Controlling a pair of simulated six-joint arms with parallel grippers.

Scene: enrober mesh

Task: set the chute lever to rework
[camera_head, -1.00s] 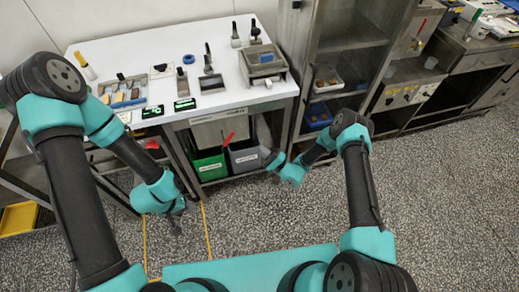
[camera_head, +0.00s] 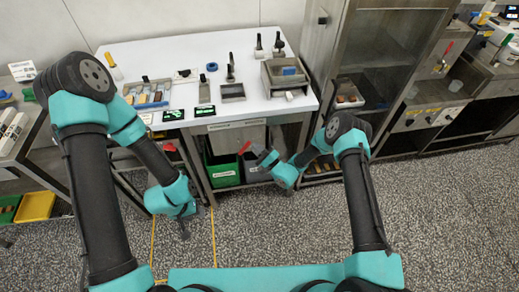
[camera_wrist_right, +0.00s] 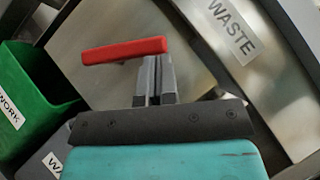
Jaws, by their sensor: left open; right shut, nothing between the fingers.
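The chute lever is a red bar (camera_head: 245,146) in front of the chute plate (camera_head: 228,139) under the table. It leans up to the right in the head view. In the right wrist view the red lever (camera_wrist_right: 124,50) crosses just in front of my shut right fingers (camera_wrist_right: 155,77); I cannot tell whether they touch. A sign reading WASTE (camera_wrist_right: 231,30) is on the metal plate to the right. My right gripper (camera_head: 259,150) is just right of the lever, shut and empty. My left gripper (camera_head: 183,229) hangs open over the floor, far from the lever.
A green bin (camera_head: 222,173) and a grey bin (camera_head: 257,171) stand below the chute. In the wrist view the green bin (camera_wrist_right: 30,95) has a label ending in WORK. The white table (camera_head: 200,58) above holds tools, trays and displays. The floor in front is clear.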

